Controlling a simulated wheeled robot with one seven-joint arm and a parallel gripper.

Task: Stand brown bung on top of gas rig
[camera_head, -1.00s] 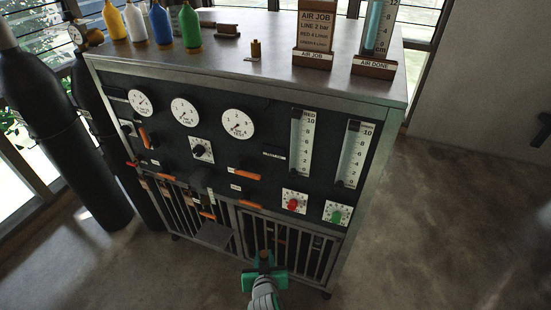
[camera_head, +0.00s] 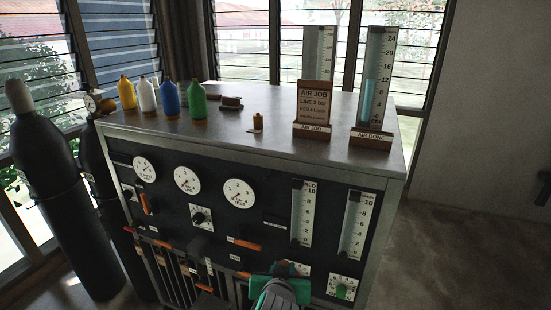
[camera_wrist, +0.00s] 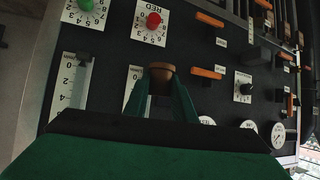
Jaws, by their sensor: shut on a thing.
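The gas rig (camera_head: 225,214) is a dark-panelled metal cabinet with a flat grey top (camera_head: 228,130). My gripper (camera_head: 283,268) is in front of its panel, below the top edge, at the lower middle of the head view. In the wrist view the green fingers of my gripper (camera_wrist: 166,92) are shut on the brown bung (camera_wrist: 161,70), whose round end shows between the fingertips. The bung is held apart from the rig top. In the head view the bung is hard to make out against the panel and my gripper.
On the rig top stand yellow (camera_head: 127,93), white (camera_head: 147,97), blue (camera_head: 169,100) and green (camera_head: 195,103) bottles, a small brass piece (camera_head: 258,122), an AIR JOB sign (camera_head: 313,103) and an AIR DONE gauge (camera_head: 374,85). Bare top lies between them. Dark cylinders (camera_head: 60,200) stand left.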

